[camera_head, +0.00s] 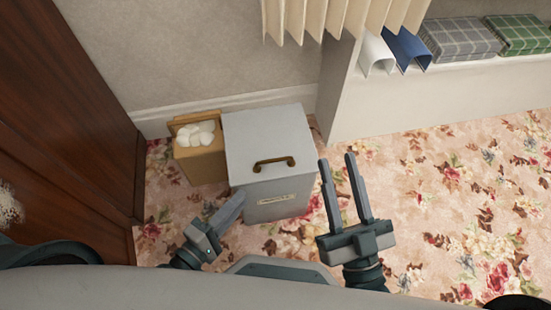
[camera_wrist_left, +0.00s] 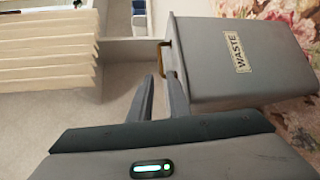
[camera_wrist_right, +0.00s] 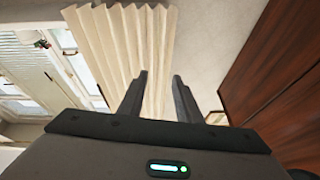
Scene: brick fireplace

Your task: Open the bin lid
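The waste bin (camera_head: 270,195) is a grey box on the carpet with a label on its front. Its flat grey lid (camera_head: 262,130) is closed, with a brass handle (camera_head: 275,162) near the front edge. My left gripper (camera_head: 232,206) is by the bin's front left corner, empty, its fingers slightly apart. In the left wrist view the bin (camera_wrist_left: 235,60) is at the right, and the handle (camera_wrist_left: 160,55) appears just beyond the fingertips (camera_wrist_left: 161,75), apparently not held. My right gripper (camera_head: 336,158) is open and empty, to the right of the bin, pointing up.
A wooden box (camera_head: 203,164) with white rolled items stands left of the bin against the wall. A dark wooden door or cabinet (camera_head: 70,110) is at the left. A white shelf (camera_head: 400,100) with folded cloths is at the right. The floral carpet (camera_head: 460,190) is clear at right.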

